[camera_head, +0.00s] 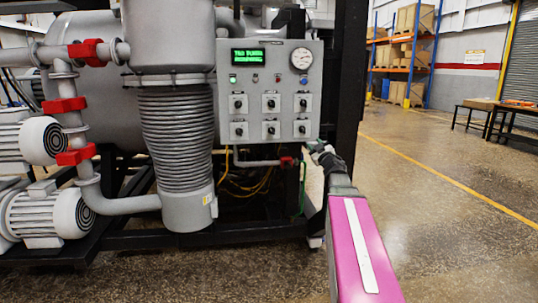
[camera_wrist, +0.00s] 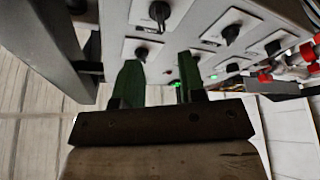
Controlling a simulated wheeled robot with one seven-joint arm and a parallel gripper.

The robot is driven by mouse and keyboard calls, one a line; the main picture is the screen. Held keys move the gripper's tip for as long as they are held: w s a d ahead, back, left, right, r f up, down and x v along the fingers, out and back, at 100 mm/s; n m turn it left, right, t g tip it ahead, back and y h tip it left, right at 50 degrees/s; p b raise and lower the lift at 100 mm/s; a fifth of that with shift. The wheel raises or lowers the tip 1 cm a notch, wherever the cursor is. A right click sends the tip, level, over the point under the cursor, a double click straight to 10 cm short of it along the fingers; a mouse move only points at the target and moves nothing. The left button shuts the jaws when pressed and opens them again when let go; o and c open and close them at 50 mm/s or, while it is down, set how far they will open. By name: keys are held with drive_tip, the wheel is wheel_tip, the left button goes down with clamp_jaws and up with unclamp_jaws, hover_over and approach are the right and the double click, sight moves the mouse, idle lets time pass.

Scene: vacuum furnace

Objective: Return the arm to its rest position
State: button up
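My arm stretches forward from the lower right of the head view, with its magenta link nearest the camera. My gripper (camera_head: 318,147) is at the arm's far end, just below the lower right corner of the grey control panel (camera_head: 247,105). In the wrist view my gripper (camera_wrist: 160,75) shows two green fingers standing apart, with nothing held between them. A black rotary knob (camera_wrist: 141,52) is just beyond the left finger. I cannot tell whether the finger touches it.
The panel carries a green-lit display (camera_head: 258,56), a round gauge (camera_head: 301,58) and several knobs. A dark frame post (camera_head: 347,80) stands close right of my gripper. Ribbed bellows (camera_head: 177,135) and pumps (camera_head: 45,215) are at left. The floor at right (camera_head: 450,220) is clear.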

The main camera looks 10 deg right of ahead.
drive_tip(key=s+a+f+m+g+h, duration=0.1)
drive_tip(key=s+f+m+g+h, duration=0.15)
drive_tip(key=f, duration=0.65)
drive_tip(key=s+a+f+m+g+h, duration=0.2)
drive_tip(key=f+m+g+h, duration=0.15)
drive_tip(key=f, duration=0.45)
drive_tip(key=s+a+f+m+g+h, duration=0.1)
drive_tip(key=s+f+m+g+h, duration=0.2)
drive_tip(key=f, duration=0.6)
drive_tip(key=s+a+f+g+y, duration=0.2)
drive_tip(key=s+a+f+g, duration=0.4)
drive_tip(key=s, duration=0.4)
drive_tip(key=s+a+f+g+y, duration=0.2)
drive_tip(key=s+a+f+g, duration=0.4)
drive_tip(key=s+f, duration=0.3)
drive_tip(key=shift+s+a+y, duration=0.4)
drive_tip(key=shift+s+a, duration=0.1)
drive_tip(key=shift+a, duration=0.15)
